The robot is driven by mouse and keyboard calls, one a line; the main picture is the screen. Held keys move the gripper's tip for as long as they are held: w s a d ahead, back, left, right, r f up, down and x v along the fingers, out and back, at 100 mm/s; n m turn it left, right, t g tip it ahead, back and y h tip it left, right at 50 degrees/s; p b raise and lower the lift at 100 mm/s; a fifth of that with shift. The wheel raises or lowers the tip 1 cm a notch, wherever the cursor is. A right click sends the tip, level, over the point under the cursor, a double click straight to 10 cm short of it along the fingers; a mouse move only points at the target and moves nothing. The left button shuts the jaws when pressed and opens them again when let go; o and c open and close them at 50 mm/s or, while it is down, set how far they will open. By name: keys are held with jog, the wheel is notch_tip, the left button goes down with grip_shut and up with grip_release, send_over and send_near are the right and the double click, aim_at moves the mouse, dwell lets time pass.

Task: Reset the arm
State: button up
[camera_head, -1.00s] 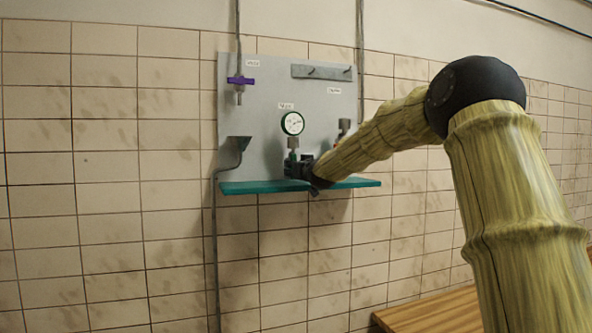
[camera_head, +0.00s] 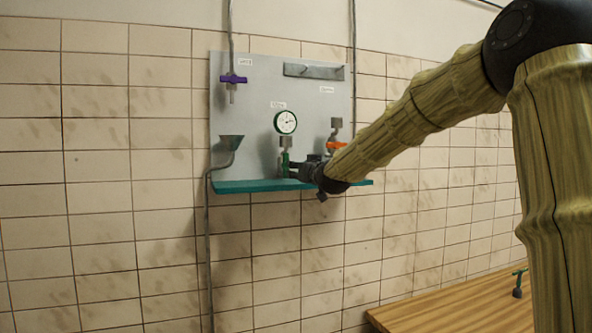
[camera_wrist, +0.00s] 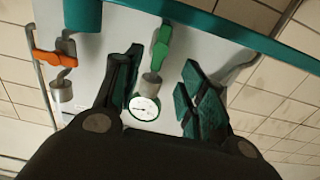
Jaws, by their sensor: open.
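My gripper (camera_head: 300,168) is in front of the wall panel, just above the teal shelf and beside the green-handled valve (camera_head: 285,163) under the round gauge (camera_head: 286,122). In the wrist view my gripper (camera_wrist: 162,62) is open and empty, its two dark fingers apart. The green handle (camera_wrist: 161,44) and the gauge (camera_wrist: 144,107) appear between the fingers, with clear gaps on both sides. My arm reaches in from the right in the head view and hides part of the shelf's right end.
The teal shelf (camera_head: 245,187) juts out below my gripper. An orange-handled valve (camera_head: 336,146) stands close on the right. A wooden bench (camera_head: 450,302) is below right.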

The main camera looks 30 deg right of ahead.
jog(key=shift+s+a, duration=0.1)
jog(key=shift+s, duration=0.45)
